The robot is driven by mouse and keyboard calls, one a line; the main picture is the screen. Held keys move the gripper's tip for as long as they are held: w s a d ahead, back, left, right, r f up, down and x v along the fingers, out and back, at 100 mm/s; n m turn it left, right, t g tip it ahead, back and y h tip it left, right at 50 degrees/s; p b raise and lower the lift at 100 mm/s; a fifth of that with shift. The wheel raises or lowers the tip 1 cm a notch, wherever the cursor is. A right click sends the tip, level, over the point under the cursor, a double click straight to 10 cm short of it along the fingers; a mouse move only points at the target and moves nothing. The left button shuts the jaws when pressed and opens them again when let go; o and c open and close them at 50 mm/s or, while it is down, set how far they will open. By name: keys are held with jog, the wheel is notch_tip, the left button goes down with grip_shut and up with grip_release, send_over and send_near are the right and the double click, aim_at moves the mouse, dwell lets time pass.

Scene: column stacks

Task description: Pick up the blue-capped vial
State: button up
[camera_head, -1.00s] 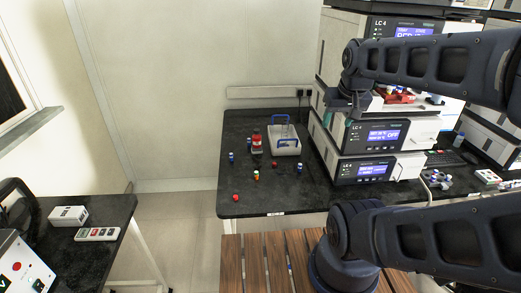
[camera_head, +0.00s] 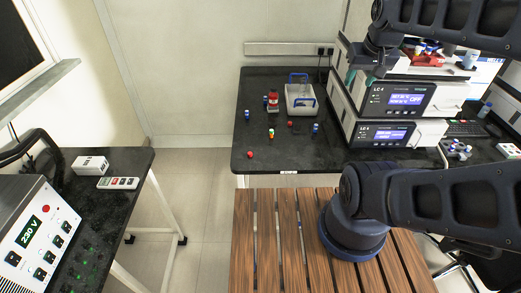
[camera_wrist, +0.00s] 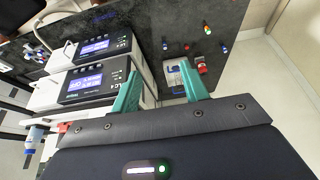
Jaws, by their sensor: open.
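I cannot tell which one is meant. In the wrist view, blue caps show on a vial (camera_wrist: 165,45) and another vial (camera_wrist: 224,48). My gripper (camera_head: 361,77) is open and empty, up beside the stacked instruments and apart from the vials. Its teal fingers (camera_wrist: 158,68) are spread in the wrist view.
A red-capped vial (camera_head: 250,155) and a multicoloured vial (camera_head: 271,132) stand near the blue-capped ones. A red bottle (camera_head: 273,103) and a blue-handled grey tray (camera_head: 301,111) are behind. Stacked LC4 instruments (camera_head: 383,134) flank the right. A slatted wooden surface (camera_head: 268,225) lies in front.

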jog(key=m+g+h, duration=0.2)
jog(key=m+g, duration=0.2)
jog(key=m, duration=0.9)
send_over(316, 125)
jog(key=s+a, duration=0.2)
notch_tip(316, 125, down, 33)
jog(key=shift+w+d+f, duration=0.15)
jog(key=shift+d+f, duration=0.05)
jog(key=shift+f, duration=0.65)
jog(key=shift+w+d+f, duration=0.2)
jog(key=shift+f, duration=0.6)
jog(key=shift+w+d+f, duration=0.15)
jog(key=shift+d+f, duration=0.05)
jog(key=shift+f, duration=0.65)
jog(key=shift+y, duration=0.3)
jog(key=shift+w+d+f, duration=0.15)
jog(key=shift+w+f, duration=0.05)
jog(key=shift+f, duration=0.65)
jog(key=shift+w+d+f, duration=0.15)
jog(key=shift+w+f, duration=0.05)
jog(key=shift+f, duration=0.6)
jog(key=shift+w+d+f, duration=0.15)
jog(key=shift+w+f, duration=0.05)
jog(key=shift+f, duration=0.65)
jog(key=shift+c, duration=0.5)
